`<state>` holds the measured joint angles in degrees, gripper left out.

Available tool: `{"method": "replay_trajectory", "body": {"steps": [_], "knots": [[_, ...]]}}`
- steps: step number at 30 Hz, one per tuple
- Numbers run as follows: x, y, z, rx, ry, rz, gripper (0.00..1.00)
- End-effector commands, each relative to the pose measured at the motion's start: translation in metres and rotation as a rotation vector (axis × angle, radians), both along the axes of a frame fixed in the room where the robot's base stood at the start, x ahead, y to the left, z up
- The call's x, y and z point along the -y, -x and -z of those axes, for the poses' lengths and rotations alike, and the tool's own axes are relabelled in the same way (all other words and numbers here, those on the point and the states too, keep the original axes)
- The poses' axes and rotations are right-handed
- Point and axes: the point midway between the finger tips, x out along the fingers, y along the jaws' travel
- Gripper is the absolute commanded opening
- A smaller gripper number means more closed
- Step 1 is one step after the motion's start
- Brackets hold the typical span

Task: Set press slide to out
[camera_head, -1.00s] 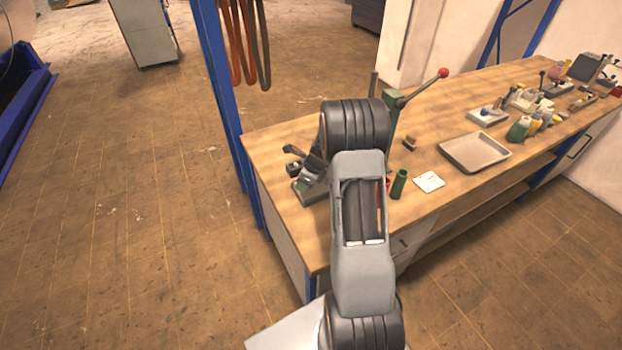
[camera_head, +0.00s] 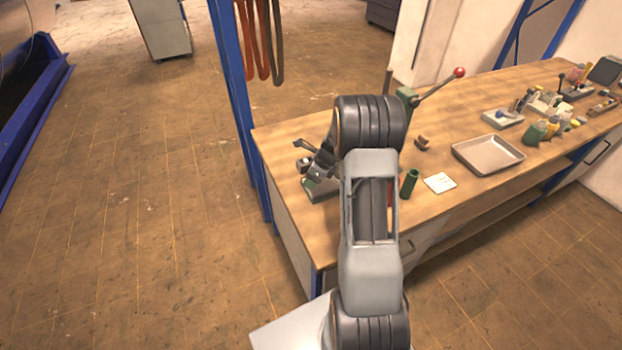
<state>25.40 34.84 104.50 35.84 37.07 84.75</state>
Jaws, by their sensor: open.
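The green press (camera_head: 407,97) stands on the bench, mostly hidden behind my arm. Its lever runs up to the right and ends in a red knob (camera_head: 459,72). A low grey-green base (camera_head: 318,192) shows left of my arm near the bench's left end; I cannot tell whether it belongs to the press. I cannot make out the press slide or its position. My gripper (camera_head: 303,156) is over this base, small and partly covered by my arm. It is open, with its dark fingers pointing left. I cannot tell whether it touches anything.
On the wooden bench (camera_head: 465,120) are a green cylinder (camera_head: 409,183), a white card (camera_head: 440,183), a metal tray (camera_head: 488,153) and several bottles at the right. A blue post (camera_head: 232,100) with hanging hoses stands by the left end. Floor to the left is clear.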

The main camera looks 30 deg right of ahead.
Motion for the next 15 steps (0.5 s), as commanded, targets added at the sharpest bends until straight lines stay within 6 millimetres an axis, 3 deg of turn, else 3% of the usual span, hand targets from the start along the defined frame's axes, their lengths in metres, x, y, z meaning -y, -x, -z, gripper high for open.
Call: {"method": "replay_trajectory", "body": {"steps": [15], "knots": [[0.026,0.028,-0.09,0.003,0.002,0.002,0.58]]}}
